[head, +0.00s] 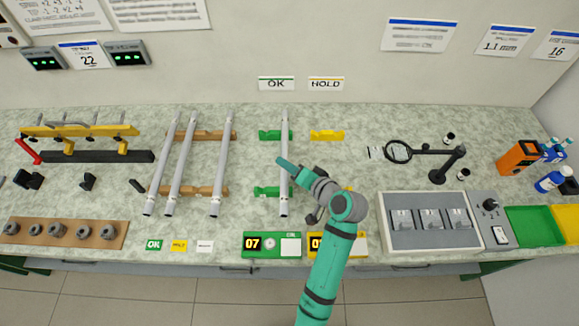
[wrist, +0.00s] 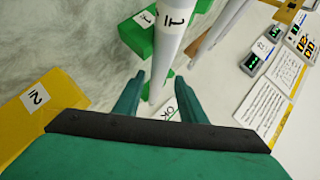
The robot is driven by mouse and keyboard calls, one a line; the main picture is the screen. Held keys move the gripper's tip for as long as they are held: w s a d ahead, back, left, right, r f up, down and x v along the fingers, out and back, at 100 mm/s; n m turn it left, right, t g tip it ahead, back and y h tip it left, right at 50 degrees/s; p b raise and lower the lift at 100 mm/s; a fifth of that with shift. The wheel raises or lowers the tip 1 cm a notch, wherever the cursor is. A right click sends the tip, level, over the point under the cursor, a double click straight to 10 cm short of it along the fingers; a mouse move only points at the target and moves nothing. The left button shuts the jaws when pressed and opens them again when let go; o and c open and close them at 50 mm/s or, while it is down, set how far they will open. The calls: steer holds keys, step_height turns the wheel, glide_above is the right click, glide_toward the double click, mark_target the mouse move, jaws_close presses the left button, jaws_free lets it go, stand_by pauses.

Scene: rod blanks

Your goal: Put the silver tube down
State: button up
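One silver tube (head: 284,195) lies lengthwise across the green front support (head: 266,192) and the green back support (head: 276,135), below the OK sign. My gripper (head: 283,163) is over the middle of this tube. In the wrist view the tube (wrist: 168,55) runs between my two fingertips (wrist: 160,88), with a gap showing on each side, so my gripper is open around or just above it. The exact height of the fingers over the tube is hard to tell. A numbered label on a green support (wrist: 135,35) shows beside the tube.
Three more silver tubes (head: 182,165) lie on brown supports (head: 207,190) to the left. Yellow supports (head: 327,135) stand close on the right, partly hidden by my arm. A magnifier stand (head: 440,176) and a sample tray (head: 387,236) are farther right. A green counter box (head: 262,245) is in front.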

steer(key=v, duration=1.2)
steer(key=shift+f, duration=0.1)
